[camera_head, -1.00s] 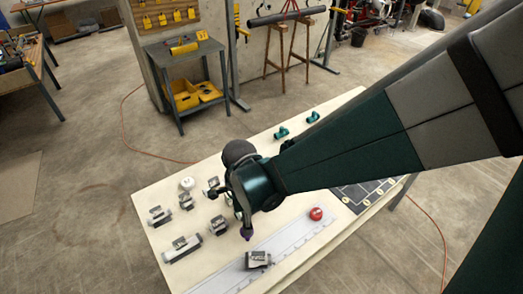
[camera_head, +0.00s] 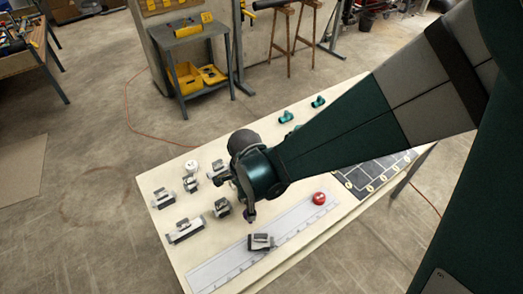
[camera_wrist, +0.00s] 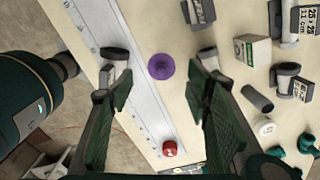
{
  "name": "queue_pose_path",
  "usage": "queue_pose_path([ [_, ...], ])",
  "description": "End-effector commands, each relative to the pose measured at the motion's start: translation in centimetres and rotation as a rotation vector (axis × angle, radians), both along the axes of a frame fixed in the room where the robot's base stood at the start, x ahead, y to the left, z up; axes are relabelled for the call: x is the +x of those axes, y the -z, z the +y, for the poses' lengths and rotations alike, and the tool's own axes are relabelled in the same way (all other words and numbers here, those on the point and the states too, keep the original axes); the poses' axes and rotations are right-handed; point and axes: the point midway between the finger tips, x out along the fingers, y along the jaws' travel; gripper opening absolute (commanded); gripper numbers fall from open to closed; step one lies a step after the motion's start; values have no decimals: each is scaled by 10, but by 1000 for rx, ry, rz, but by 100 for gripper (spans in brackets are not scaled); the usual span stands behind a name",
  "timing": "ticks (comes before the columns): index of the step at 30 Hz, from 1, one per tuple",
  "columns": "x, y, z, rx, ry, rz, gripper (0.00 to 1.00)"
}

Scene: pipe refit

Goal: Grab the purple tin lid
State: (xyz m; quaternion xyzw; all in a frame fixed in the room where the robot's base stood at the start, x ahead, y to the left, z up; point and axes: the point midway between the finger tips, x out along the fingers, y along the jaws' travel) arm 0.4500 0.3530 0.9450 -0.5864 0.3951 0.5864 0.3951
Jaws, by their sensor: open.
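The purple tin lid (camera_wrist: 161,66) shows in the wrist view as a flat round disc on the pale tabletop, beside the ruled strip. It lies between the lines of my two fingers, beyond their tips. In the head view only a small purple patch (camera_head: 250,221) shows at my fingertips, and the rest of the lid is hidden. My gripper (camera_wrist: 160,88) is open, with nothing between its fingers. In the head view my gripper (camera_head: 249,214) points down over the table near the strip.
Several fittings and a white round piece (camera_wrist: 264,128) stand nearby. A dark marked mat (camera_head: 372,172) lies at the table's right.

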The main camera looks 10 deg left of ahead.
Motion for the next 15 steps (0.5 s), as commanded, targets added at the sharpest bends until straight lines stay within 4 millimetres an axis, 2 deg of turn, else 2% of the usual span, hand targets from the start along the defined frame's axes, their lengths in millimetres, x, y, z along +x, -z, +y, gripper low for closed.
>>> queue_pose_path([
  [8, 1, 4, 0, 0, 0, 0, 48],
  [15, 2, 21, 0, 0, 0, 0, 48],
])
